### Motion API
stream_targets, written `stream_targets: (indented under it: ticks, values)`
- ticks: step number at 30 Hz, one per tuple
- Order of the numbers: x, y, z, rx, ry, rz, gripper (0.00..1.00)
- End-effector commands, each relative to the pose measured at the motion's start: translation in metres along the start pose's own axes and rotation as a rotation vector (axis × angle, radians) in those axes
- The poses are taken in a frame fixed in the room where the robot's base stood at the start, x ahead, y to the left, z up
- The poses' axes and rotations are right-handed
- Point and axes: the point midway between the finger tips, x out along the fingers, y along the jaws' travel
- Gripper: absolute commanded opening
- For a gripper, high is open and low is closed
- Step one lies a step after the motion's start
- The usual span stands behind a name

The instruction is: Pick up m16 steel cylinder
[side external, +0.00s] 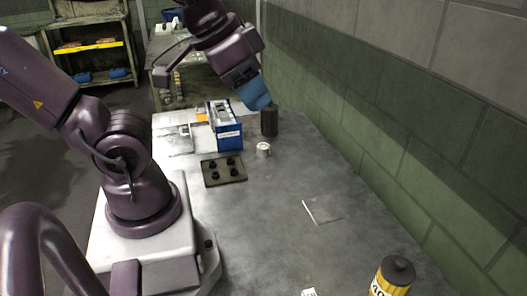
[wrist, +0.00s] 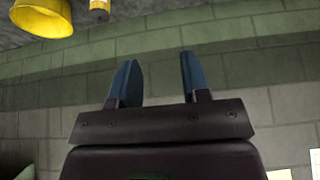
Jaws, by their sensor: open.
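A small, short silver-white cylinder (side external: 263,150) stands on the grey table in the side external view. It may be the m16 steel cylinder, but no label can be read. My gripper (side external: 262,103) is above and behind it, tilted down and to the right, close to a dark cylindrical container (side external: 269,122). I cannot tell whether they touch. In the wrist view, the two blue fingers of my gripper (wrist: 157,62) are apart with nothing between them, and the block wall shows behind. The silver cylinder cannot be made out in the wrist view.
A blue box (side external: 229,138) stands left of the silver cylinder. A dark tray with several black pegs (side external: 207,180) lies nearer. A flat pale plate (side external: 323,208) and a yellow can with a dark lid (side external: 390,281) are to the right. The block wall (side external: 400,130) borders the table.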

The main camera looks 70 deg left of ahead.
Motion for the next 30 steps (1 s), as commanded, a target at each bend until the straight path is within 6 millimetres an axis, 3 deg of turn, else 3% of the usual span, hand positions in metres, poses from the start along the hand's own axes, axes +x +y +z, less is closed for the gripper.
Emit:
stream_targets:
  ticks: [5,9,19,25,30]
  values:
    - [0.000,0.000,0.000,0.000,0.000,0.000,0.45]
    - [0.000,0.000,0.000,0.000,0.000,0.000,0.76]
    - [0.004,0.000,0.001,0.000,-0.022,0.000,0.76]
    - [0.043,-0.006,0.008,0.000,-0.218,-0.012,0.76]
    - [0.088,-0.031,0.017,0.088,-0.451,-0.106,0.76]
